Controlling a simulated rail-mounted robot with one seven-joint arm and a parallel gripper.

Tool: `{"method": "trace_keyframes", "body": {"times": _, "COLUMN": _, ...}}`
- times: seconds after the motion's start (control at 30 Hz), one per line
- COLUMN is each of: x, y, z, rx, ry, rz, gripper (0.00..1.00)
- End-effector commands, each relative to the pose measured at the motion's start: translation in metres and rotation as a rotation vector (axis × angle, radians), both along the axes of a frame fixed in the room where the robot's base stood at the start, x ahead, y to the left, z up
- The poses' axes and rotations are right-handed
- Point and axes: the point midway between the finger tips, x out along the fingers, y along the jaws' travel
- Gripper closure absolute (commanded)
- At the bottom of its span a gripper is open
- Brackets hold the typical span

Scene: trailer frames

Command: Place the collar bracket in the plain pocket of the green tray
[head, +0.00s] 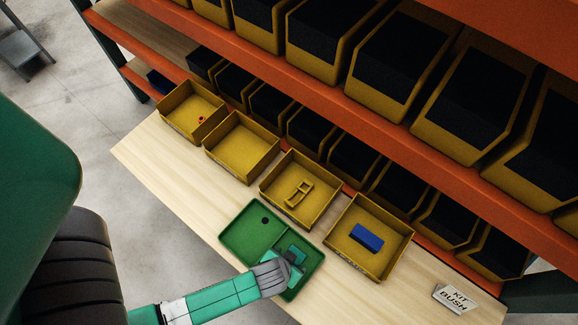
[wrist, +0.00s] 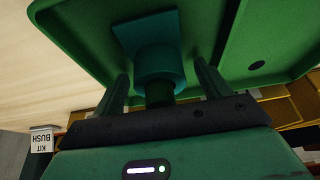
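The green tray (head: 229,240) lies on the bench and has two pockets split by a divider. The left pocket has a dark round spot (head: 265,220); the right pocket is plain. The teal collar bracket (head: 298,250), a flat plate with a round collar, is in the plain pocket. In the wrist view the bracket (wrist: 150,35) shows its plate against the tray floor and its collar between my fingers. My gripper (head: 287,262) is over the plain pocket. Its fingers (wrist: 162,72) stand apart on both sides of the collar, with gaps visible. The collar's near end is partly hidden.
Several yellow bins line the bench behind the tray: one with a small red part (head: 201,119), one empty (head: 240,150), one with a yellow part (head: 299,193), one with a blue block (head: 367,236). Orange shelving rises behind.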

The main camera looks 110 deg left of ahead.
Motion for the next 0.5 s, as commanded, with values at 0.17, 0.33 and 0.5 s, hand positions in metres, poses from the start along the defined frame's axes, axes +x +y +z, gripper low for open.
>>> {"method": "trace_keyframes", "body": {"times": 0.17, "x": 0.0, "y": 0.0, "z": 0.002, "rx": 0.0, "ry": 0.0, "rz": 0.0, "gripper": 0.24}}
{"method": "trace_keyframes", "body": {"times": 0.33, "x": -0.005, "y": -0.01, "z": 0.029, "rx": -0.001, "ry": 0.0, "rz": 0.0, "gripper": 0.24}}
{"method": "trace_keyframes", "body": {"times": 0.5, "x": -0.011, "y": -0.026, "z": 0.07, "rx": 0.0, "ry": -0.001, "rz": -0.001, "gripper": 0.24}}
